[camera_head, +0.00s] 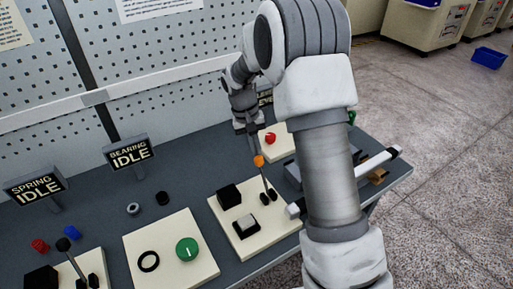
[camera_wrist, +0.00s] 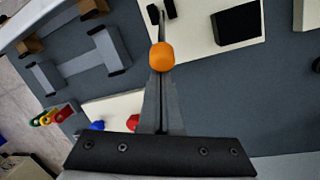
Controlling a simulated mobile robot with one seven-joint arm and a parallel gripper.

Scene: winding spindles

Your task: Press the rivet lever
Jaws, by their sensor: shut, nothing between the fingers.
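A lever with an orange knob (camera_head: 258,161) stands on a cream plate (camera_head: 222,214) beside a black block and a white-topped button. No sign naming rivet is readable, but my gripper is at this lever. The knob also shows in the wrist view (camera_wrist: 161,57), straight beyond my fingertips. My gripper (camera_head: 253,150) points down just above and behind the knob. Its fingers (camera_wrist: 162,76) are shut with nothing between them. The tips are very close to the knob; I cannot tell whether they touch it.
Another lever with a dark knob (camera_head: 63,244) stands at the front left. A green dial (camera_head: 187,249) and black ring (camera_head: 148,261) lie on the middle plate. Signs read SPRING IDLE (camera_head: 35,187) and BEARING IDLE (camera_head: 129,153). A perforated panel (camera_head: 170,60) rises behind the bench.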

